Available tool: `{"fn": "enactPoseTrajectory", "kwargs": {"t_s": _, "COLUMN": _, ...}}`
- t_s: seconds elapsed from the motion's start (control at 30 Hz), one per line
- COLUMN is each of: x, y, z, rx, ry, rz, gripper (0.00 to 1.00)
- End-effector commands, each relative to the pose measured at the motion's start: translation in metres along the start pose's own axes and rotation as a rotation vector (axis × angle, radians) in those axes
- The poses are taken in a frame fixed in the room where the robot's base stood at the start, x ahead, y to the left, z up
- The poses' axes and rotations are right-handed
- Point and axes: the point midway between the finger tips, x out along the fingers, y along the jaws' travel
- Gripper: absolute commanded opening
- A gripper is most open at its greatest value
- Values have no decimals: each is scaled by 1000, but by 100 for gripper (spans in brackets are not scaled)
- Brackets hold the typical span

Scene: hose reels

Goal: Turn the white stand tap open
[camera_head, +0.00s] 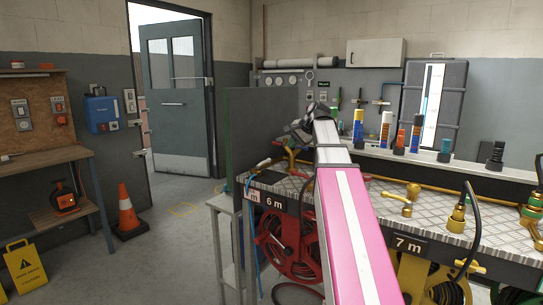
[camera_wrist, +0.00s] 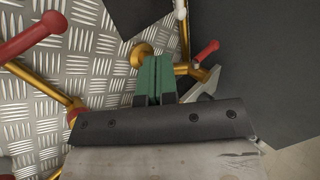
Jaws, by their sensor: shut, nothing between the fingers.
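My gripper (camera_wrist: 152,62) is shut and empty; its green fingers lie together over the bench in the wrist view. Brass pipework shows around them: a round brass knob (camera_wrist: 141,54) just left of the fingertips and a tap with a red handle (camera_wrist: 207,50) to the right. A white fitting (camera_wrist: 181,9) sits on a brass pipe at the top. In the head view a white fitting (camera_head: 263,163) shows at the bench's left end, by brass pipework and a blue hose. I cannot tell which part is the white stand tap's handle; my gripper and arm partly hide this area.
Another red handle (camera_wrist: 30,36) is at upper left in the wrist view. In the head view, a brass tap (camera_head: 408,198) stands on the chequered bench (camera_head: 378,205), right of my arm. A dark grey panel (camera_head: 252,130) stands beyond the left end. A red hose reel (camera_head: 283,245) is below.

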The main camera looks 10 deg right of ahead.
Motion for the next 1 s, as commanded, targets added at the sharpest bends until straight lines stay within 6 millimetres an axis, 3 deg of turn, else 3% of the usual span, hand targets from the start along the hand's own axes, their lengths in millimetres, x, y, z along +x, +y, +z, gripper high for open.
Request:
{"fn": "enactPoseTrajectory", "kwargs": {"t_s": 0.23, "x": 23, "y": 0, "z": 0, "rx": 6, "ry": -2, "rz": -1, "gripper": 0}}
{"fn": "enactPoseTrajectory", "kwargs": {"t_s": 0.7, "x": 107, "y": -6, "z": -1, "rx": 3, "ry": -2, "rz": -1, "gripper": 0}}
{"fn": "enactPoseTrajectory", "kwargs": {"t_s": 1.0, "x": 129, "y": -23, "z": -1, "rx": 4, "ry": -1, "rz": 0, "gripper": 0}}
